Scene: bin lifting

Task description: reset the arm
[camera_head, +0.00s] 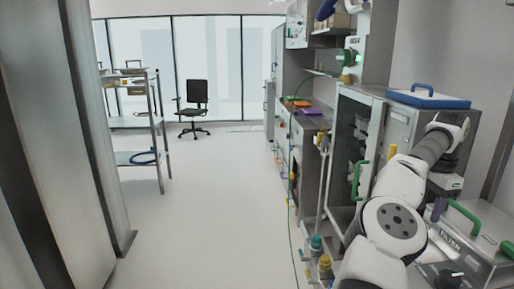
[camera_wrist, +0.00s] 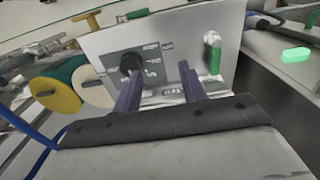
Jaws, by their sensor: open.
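My gripper (camera_wrist: 160,82) is open and empty in the wrist view, with its two purple fingers apart. They point toward a pale panel (camera_wrist: 210,30) that carries a black knob (camera_wrist: 131,62) and a green-handled part (camera_wrist: 214,60). I cannot tell whether the fingers touch the panel. In the head view my white and grey arm reaches up along the right side and bends down at its far end. A purple part of my gripper (camera_head: 438,209) shows there, beside a metal box (camera_head: 480,239) marked FILTER with a green handle.
A steel cabinet (camera_head: 398,128) with a blue-rimmed tray (camera_head: 428,97) on top stands close behind my arm. Bottles (camera_head: 316,243) stand low beside the arm. A shelf rack (camera_head: 138,124) and a chair (camera_head: 194,97) are farther off. The middle floor (camera_head: 215,200) is clear.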

